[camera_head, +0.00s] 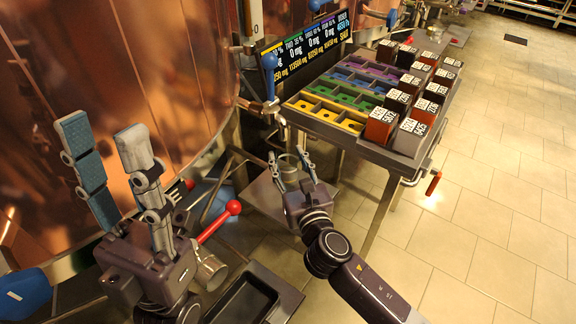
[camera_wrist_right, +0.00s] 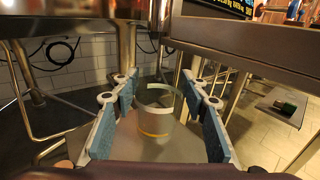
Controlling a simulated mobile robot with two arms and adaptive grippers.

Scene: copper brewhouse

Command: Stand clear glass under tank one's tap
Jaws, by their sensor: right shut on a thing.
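The clear glass (camera_head: 288,165) is between the fingers of my right gripper (camera_head: 284,162), over a small grey platform (camera_head: 262,196) beside the copper tank (camera_head: 150,60). In the right wrist view the glass (camera_wrist_right: 157,112) is upright, with a yellowish band near its base, and the blue-padded fingers of my right gripper (camera_wrist_right: 160,105) flank it. I cannot tell whether its base touches the platform. A metal tap (camera_head: 266,104) with a blue handle (camera_head: 269,72) sticks out from the tank, above and left of the glass. My left gripper (camera_head: 103,142) is open and empty at the left.
A table edge (camera_head: 345,145) with colored compartments and labelled blocks stands right of the glass. A red-knobbed lever (camera_head: 233,208) and a black tray (camera_head: 243,300) lie between my arms.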

